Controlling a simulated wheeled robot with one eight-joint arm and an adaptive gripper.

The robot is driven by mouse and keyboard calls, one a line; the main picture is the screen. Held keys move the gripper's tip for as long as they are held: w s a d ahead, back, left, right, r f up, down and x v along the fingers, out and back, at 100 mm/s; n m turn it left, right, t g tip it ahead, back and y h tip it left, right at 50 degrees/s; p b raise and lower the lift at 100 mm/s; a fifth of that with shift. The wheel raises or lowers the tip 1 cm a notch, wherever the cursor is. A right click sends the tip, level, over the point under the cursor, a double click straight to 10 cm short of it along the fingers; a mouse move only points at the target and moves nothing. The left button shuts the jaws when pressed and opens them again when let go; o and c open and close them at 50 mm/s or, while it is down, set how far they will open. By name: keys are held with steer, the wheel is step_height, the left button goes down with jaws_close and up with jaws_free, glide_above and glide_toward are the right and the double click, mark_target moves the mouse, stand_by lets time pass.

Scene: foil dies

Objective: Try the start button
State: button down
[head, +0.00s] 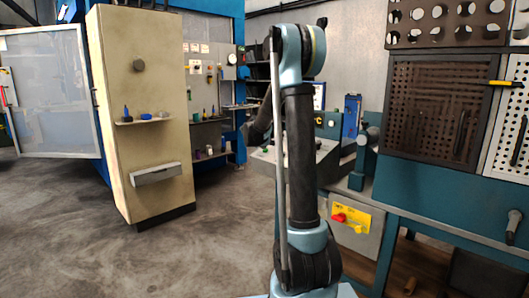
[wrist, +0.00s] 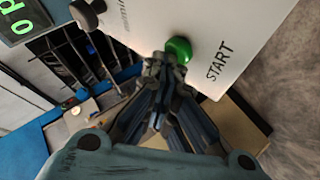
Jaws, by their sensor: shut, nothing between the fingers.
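The green start button (wrist: 179,48) sits on a white panel (wrist: 235,25) in the wrist view, beside the printed word START. My gripper (wrist: 165,66) is shut and empty, with its fingertips at the button's near edge. The fingertips overlap the button's lower side in the picture; I cannot tell whether they touch it or whether it is pressed in. In the head view my arm stands in front of a grey sloped control box (head: 325,153), hiding part of it, and the gripper cannot be made out.
A dark knob (wrist: 88,13) and a display with green digits (wrist: 20,20) are near the button. In the head view, a beige cabinet (head: 145,90) stands left, and a teal workbench (head: 430,205) with pegboards stands right. The floor (head: 75,230) at left is clear.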

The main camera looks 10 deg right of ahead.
steer(key=shift+r, duration=0.1)
steer(key=shift+s+a+r, duration=0.15)
steer(key=shift+a+r, duration=0.15)
steer(key=shift+r, duration=0.5)
steer(key=shift+r, duration=0.1)
steer(key=r, duration=0.3)
steer(key=s+a+r, duration=0.1)
steer(key=shift+a+r, duration=0.1)
steer(key=shift+r, duration=0.15)
stand_by(0.6)
